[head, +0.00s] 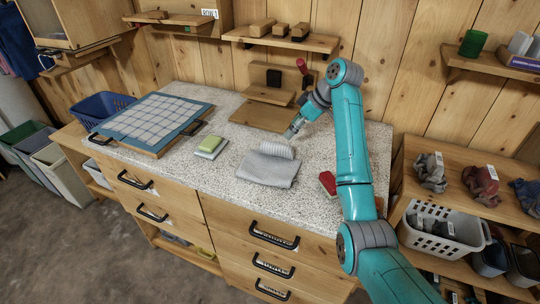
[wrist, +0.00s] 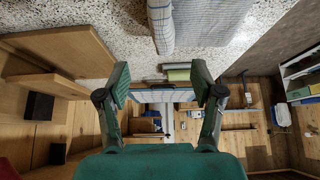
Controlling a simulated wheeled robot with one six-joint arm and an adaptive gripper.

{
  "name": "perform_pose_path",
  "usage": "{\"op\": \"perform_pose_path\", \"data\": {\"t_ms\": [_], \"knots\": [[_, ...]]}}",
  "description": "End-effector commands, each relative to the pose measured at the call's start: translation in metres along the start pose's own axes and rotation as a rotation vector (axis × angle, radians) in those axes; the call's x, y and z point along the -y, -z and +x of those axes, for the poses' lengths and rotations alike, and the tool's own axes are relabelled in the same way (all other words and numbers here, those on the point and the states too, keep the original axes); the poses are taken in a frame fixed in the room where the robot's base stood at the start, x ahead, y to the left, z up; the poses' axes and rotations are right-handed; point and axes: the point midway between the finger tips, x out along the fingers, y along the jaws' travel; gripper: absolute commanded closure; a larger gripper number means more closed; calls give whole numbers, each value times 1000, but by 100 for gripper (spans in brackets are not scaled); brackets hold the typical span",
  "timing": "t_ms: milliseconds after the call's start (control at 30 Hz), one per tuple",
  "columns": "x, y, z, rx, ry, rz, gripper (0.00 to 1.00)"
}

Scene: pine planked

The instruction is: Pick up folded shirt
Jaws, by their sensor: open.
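A grey folded cloth, the folded shirt (head: 267,170), lies on the speckled countertop. A pale striped roll (head: 277,150) lies along its back edge; I cannot tell whether it is part of the shirt. In the wrist view the shirt (wrist: 205,22) is at the top edge, with the striped roll (wrist: 160,22) beside it. My gripper (head: 290,133) is just behind the shirt, above the counter. In the wrist view my gripper (wrist: 160,82) has its two fingers apart with nothing held between them.
A green and white stack (head: 210,147) lies left of the shirt. A gridded board (head: 155,120) covers the counter's left. A wooden stepped stand (head: 262,115) is behind my gripper. A red-handled object (head: 327,183) lies near my arm. The counter's front strip is clear.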

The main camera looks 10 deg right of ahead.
Motion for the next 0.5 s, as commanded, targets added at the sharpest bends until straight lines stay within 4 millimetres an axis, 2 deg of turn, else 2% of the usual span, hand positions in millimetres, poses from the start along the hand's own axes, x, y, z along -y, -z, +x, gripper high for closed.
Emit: {"op": "perform_pose_path", "data": {"t_ms": [233, 500], "knots": [[1, 0, 37, 2, 2, 0, 33], [1, -1, 52, 1, 1, 0, 33]]}}
